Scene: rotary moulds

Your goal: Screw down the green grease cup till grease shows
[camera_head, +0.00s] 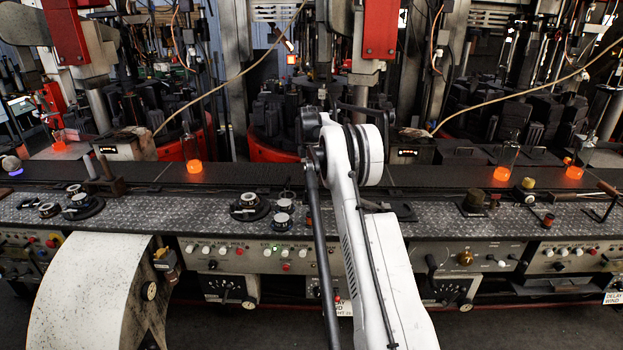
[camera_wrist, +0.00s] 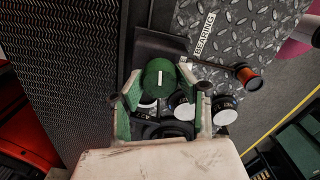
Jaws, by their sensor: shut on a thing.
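The green grease cup (camera_wrist: 158,77) shows in the wrist view, with a round top and a white line marked across it. It sits above a dark base at the edge of the tread plate. My gripper (camera_wrist: 160,84) has its green-padded fingers on either side of the cup and is shut on it. The cup's lower part is hidden between the fingers, and I see no grease. In the head view my white arm covers the spot, and the cup and gripper cannot be made out.
In the head view, dials (camera_head: 249,207) line the bench and glowing glass pieces (camera_head: 194,166) stand on the dark belt behind.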

